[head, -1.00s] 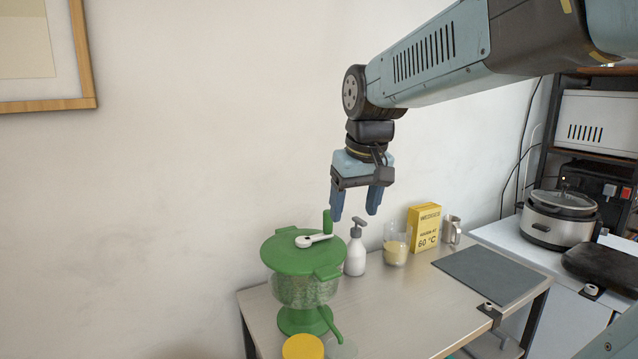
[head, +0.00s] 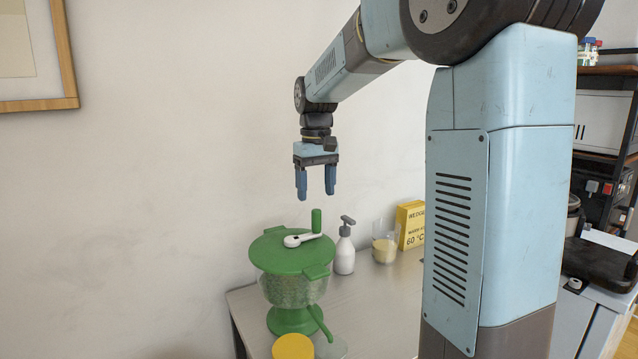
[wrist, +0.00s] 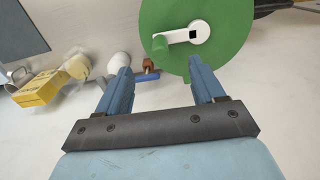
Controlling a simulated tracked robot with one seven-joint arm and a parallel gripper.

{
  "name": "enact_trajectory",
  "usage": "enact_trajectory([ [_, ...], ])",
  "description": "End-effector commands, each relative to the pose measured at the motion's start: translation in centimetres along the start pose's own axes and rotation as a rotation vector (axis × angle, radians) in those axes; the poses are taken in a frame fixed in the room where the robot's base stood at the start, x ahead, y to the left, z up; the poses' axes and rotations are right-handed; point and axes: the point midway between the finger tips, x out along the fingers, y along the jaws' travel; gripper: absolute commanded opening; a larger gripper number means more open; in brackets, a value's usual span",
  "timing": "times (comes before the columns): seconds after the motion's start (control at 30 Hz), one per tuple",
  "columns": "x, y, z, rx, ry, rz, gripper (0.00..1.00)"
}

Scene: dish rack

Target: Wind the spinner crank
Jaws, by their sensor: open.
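The salad spinner has a green lid (head: 283,252) on a clear bowl (head: 292,290) over a green foot, and stands at the table's left end. Its white crank (head: 302,239) lies across the lid, with an upright green knob (head: 316,220) at the crank's right end. In the wrist view the crank (wrist: 188,35) and knob (wrist: 160,48) show beyond the fingertips. My gripper (head: 316,196) is open and empty, pointing down, apart from and above the knob. It also shows in the wrist view (wrist: 158,75).
A white pump bottle (head: 344,254), a glass with yellowish contents (head: 384,247) and a yellow box (head: 408,225) stand right of the spinner. A yellow round lid (head: 293,347) is in front. The wall is close behind.

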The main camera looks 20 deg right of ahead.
Motion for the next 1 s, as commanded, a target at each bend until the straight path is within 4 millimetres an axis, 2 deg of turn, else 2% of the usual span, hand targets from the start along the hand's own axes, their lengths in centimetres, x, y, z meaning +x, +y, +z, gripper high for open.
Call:
enact_trajectory([
  [0.83,8.2,0.0,0.1,0.001,-0.003,-0.001,0.68],
  [1.0,8.1,0.0,0.1,0.001,0.0,0.0,0.53],
])
